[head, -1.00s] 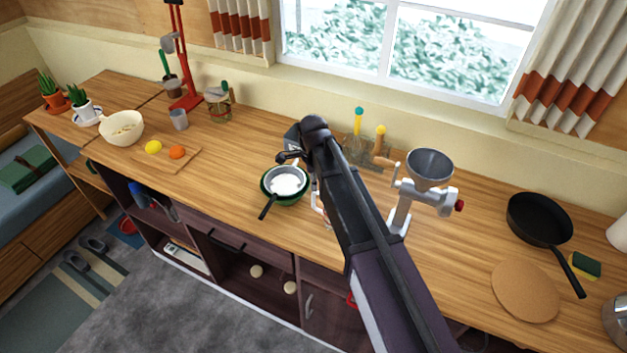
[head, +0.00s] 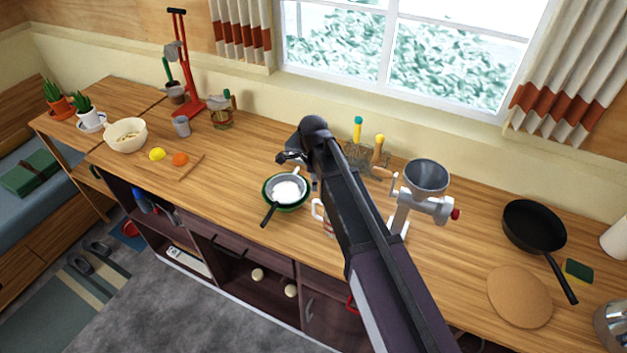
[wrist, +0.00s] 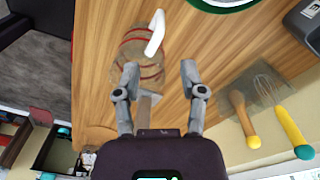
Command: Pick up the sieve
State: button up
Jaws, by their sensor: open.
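The sieve (head: 287,187) is a grey, round strainer with a dark handle (head: 268,215) pointing toward the counter's front. It sits in a green bowl (head: 300,206) on the wooden counter, with something white showing in its middle. My gripper (head: 289,157) is above the counter, just behind the bowl in the head view and apart from the sieve. In the wrist view my gripper (wrist: 158,72) is open and empty, pointing at a striped mug with a white handle (wrist: 140,55).
The mug (head: 320,212), partly hidden by my arm, stands right of the bowl. A grinder (head: 425,185) stands beyond my arm. A utensil rack with a whisk and spoon (wrist: 262,92) is behind.

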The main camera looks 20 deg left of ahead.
aim_at(283, 189)
jog(key=u, duration=1.3)
